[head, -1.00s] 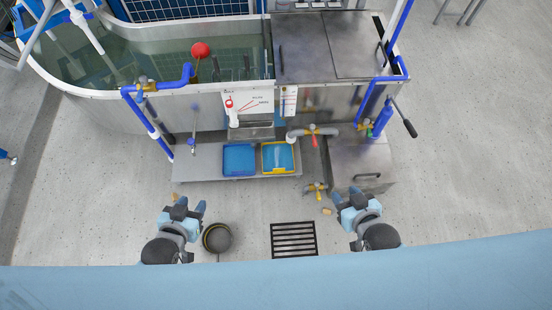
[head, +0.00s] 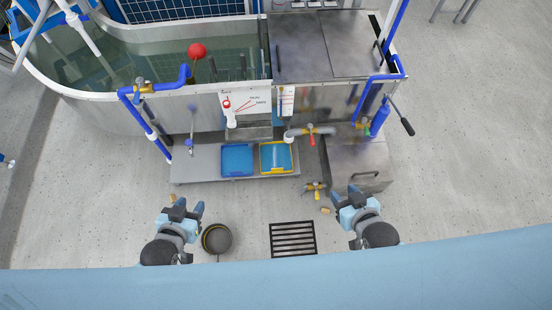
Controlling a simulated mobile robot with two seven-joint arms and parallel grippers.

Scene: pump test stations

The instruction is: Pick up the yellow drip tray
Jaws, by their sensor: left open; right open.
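The yellow drip tray (head: 263,159) is a yellow-rimmed rectangle with a pale blue inside. It sits on a low grey metal shelf (head: 205,172) in front of the tank. A blue tray (head: 237,174) lies on the same shelf just to its left. My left gripper (head: 188,207) is open and empty, below and to the left of the trays. My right gripper (head: 341,194) is open and empty, below and to the right of the yellow tray. Both are apart from it.
A tank (head: 100,97) with a red float ball (head: 197,50) stands behind the shelf. A valve pipe (head: 312,131) juts out right of the yellow tray. A dark pan (head: 217,239) and a floor grate (head: 292,239) lie in front. A metal box (head: 355,160) stands at right.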

